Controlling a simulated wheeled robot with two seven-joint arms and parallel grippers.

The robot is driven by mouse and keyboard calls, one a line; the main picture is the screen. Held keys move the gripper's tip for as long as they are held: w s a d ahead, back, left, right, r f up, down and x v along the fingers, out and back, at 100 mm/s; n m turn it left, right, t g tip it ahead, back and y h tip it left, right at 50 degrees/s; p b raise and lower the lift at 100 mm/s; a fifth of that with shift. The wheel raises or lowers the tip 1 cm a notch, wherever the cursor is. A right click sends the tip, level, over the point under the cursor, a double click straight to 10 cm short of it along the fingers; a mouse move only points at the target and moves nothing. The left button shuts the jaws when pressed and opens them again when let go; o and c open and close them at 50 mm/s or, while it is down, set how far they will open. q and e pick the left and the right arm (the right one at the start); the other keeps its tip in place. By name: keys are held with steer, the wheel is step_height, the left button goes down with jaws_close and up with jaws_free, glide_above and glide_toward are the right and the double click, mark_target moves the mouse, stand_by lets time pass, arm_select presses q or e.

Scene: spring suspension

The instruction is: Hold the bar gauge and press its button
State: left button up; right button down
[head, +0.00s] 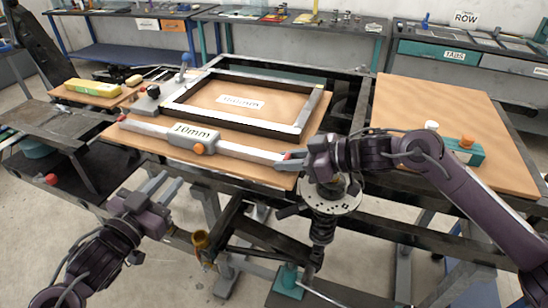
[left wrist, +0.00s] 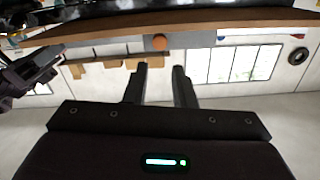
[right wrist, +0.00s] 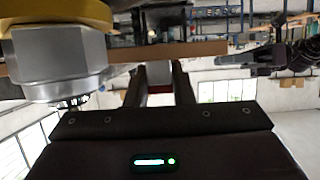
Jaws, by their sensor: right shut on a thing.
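The bar gauge is a long silver bar (head: 245,152) with a thicker block labelled 10mm (head: 193,135), lying along the front of the wooden board. Its round orange button (head: 199,148) is on the front of that block; an orange round shape, likely this button, shows in the left wrist view (left wrist: 159,42). My right gripper (head: 291,161) is shut on the bar's right end. In the right wrist view, a pale piece with red (right wrist: 160,88) lies between its fingers. My left gripper (head: 165,187) is open and empty, below and in front of the block, apart from it.
A dark rectangular frame (head: 170,108) lies on the board behind the bar. A spring strut with a round plate (head: 331,200) stands below my right gripper. A teal block with an orange knob (head: 467,143) sits on the right board (head: 430,100). A yellow box (head: 92,88) lies at left.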

arm_select(q)
jaws_close()
steer(key=s+a+m, duration=0.1)
steer(key=m, duration=0.4)
steer(key=s+m, duration=0.2)
steer(key=m, duration=0.4)
steer(key=s+a+m, duration=0.1)
steer(key=m, duration=0.4)
steer(key=shift+s+a+f, duration=0.25)
steer(key=shift+a+f, duration=0.05)
steer(key=shift+f, duration=0.1)
